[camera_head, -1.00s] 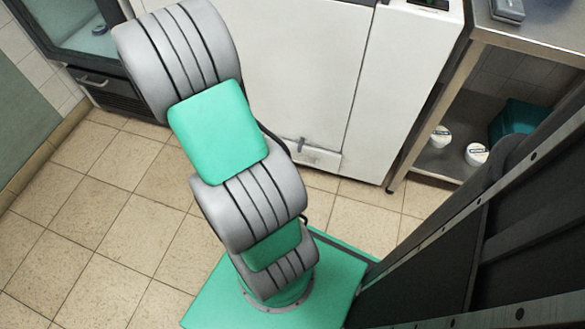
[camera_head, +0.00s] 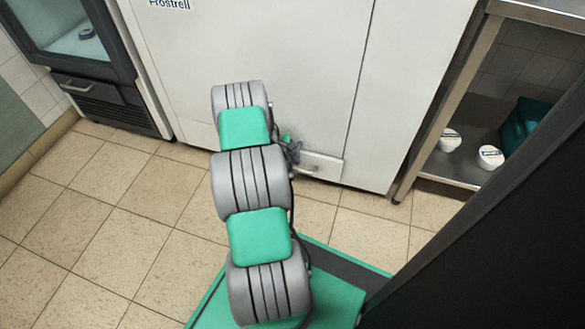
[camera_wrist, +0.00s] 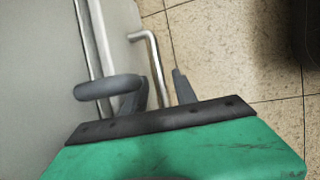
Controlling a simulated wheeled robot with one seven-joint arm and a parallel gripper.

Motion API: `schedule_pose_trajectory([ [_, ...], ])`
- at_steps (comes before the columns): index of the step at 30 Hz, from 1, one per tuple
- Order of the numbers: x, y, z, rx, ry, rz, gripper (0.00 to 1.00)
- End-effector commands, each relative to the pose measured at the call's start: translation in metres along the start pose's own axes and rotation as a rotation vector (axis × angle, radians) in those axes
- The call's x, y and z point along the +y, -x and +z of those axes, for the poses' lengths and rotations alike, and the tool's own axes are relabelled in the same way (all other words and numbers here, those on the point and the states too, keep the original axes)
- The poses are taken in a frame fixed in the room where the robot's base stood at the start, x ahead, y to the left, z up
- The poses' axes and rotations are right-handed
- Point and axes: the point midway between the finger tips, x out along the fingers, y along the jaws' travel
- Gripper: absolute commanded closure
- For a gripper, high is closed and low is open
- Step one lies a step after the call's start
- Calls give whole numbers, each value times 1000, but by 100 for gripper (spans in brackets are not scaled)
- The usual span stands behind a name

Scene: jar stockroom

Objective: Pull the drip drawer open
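The drip drawer (camera_head: 322,166) is a low, pale front at the bottom of the big white freezer cabinet, and it looks shut. Its bar handle shows in the wrist view as a bent metal rod (camera_wrist: 150,58). My gripper (camera_head: 293,150) is at the left end of the drawer front, low by the cabinet. In the wrist view my gripper (camera_wrist: 158,88) is open, with one dark finger on each side of the rod. Whether either finger touches the rod cannot be told. My arm hides part of the cabinet's lower front.
The white cabinet (camera_head: 270,60) stands upright behind the drawer. A dark glass-door fridge (camera_head: 80,50) is at the left. A metal shelf unit (camera_head: 445,165) with white tubs and a teal crate (camera_head: 520,125) is at the right. Tiled floor (camera_head: 110,220) is clear at the front left.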

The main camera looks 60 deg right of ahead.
Motion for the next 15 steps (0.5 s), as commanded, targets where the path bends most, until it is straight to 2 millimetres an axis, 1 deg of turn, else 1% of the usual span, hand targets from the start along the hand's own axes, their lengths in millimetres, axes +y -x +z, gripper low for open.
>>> schedule_pose_trajectory([
  [5,0,1,0,1,0,1,66],
  [15,0,2,0,1,0,0,94],
])
